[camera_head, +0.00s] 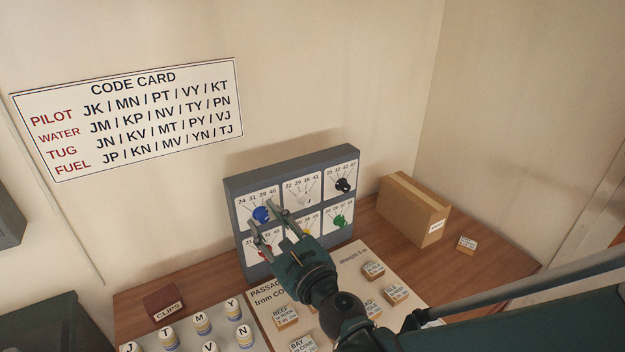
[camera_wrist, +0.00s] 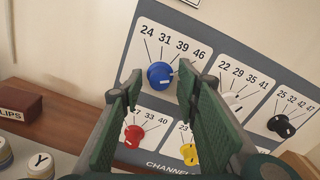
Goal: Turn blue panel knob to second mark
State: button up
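The blue knob (camera_head: 261,215) is at the upper left of the grey panel (camera_head: 290,167), which stands against the wall. In the wrist view the blue knob (camera_wrist: 160,76) sits below the marks 24, 31, 39 and 46. A short white line shows on its face, but I cannot tell which mark it points to. My gripper (camera_head: 267,220) is open and empty in front of the panel. In the wrist view its fingers (camera_wrist: 160,88) appear on either side of the blue knob, with gaps to both sides. I cannot tell how far the tips are from the panel.
White (camera_wrist: 232,99), black (camera_head: 343,185), green (camera_head: 340,221), red (camera_wrist: 134,133) and yellow (camera_wrist: 190,153) knobs are close by on the panel. A cardboard box (camera_head: 412,210) stands right of it. Lettered pieces and a board with small blocks (camera_head: 373,270) lie in front.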

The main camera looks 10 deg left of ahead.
jog(key=c, duration=0.9)
